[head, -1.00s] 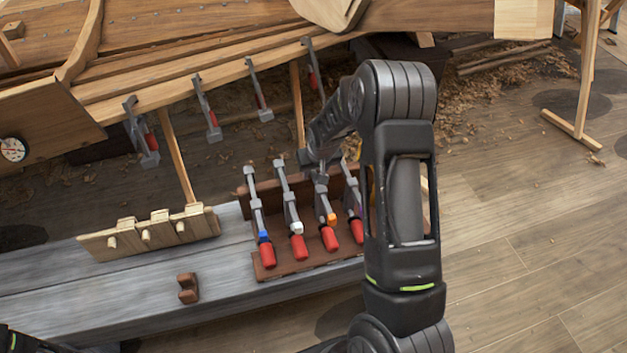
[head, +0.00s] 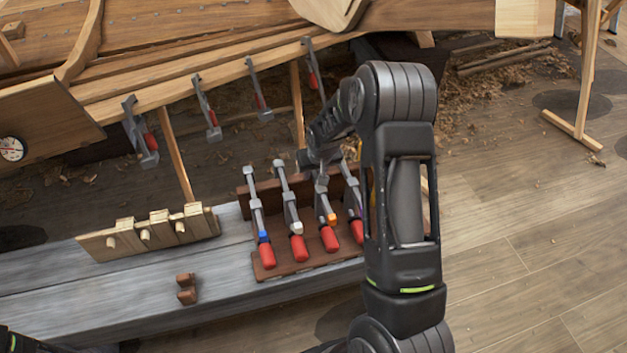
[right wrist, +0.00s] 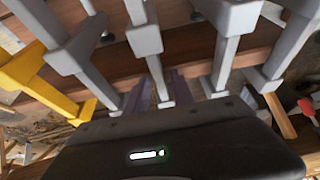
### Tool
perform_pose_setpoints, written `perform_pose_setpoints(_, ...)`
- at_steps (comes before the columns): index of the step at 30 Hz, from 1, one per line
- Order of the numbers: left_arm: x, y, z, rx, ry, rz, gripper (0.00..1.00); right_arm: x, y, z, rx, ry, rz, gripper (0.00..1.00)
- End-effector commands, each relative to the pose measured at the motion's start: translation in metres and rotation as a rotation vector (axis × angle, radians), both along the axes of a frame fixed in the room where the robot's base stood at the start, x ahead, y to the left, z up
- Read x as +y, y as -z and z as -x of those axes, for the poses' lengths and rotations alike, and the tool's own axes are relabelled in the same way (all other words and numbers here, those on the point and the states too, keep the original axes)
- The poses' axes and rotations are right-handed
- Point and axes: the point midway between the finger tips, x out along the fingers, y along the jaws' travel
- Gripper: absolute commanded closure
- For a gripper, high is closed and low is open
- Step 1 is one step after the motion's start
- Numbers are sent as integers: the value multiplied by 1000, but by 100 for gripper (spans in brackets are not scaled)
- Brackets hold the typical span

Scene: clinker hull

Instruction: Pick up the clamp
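Several bar clamps with red handles lean in a brown rack (head: 300,264). Their collars differ: a blue-collared clamp (head: 257,222), a white-collared clamp (head: 291,215), an orange-collared clamp (head: 324,208) and a purple-collared clamp (head: 352,198). A yellow clamp (right wrist: 38,75) shows in the right wrist view, among grey clamp heads (right wrist: 145,40). My right gripper (head: 316,164) is at the upper ends of the orange- and purple-collared clamps.
The rack stands on a grey bench (head: 110,290). A wooden peg block (head: 150,232) and a small brown piece (head: 187,288) are also there. More clamps (head: 208,108) hang on the hull's plank edge (head: 190,88). My right arm hides the rack's right end.

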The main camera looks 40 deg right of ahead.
Motion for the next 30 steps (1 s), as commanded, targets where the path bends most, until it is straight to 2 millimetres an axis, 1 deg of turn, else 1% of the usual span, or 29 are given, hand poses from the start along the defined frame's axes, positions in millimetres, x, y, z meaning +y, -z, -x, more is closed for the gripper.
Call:
perform_pose_setpoints(1, 0, 0, 0, 0, 0, 0, 56, 0, 0, 0, 0, 0, 0, 76)
perform_pose_setpoints(10, 0, 0, 0, 0, 0, 0, 56, 0, 0, 0, 0, 0, 0, 100)
perform_pose_setpoints(30, 0, 0, 0, 0, 0, 0, 56, 0, 0, 0, 0, 0, 0, 100)
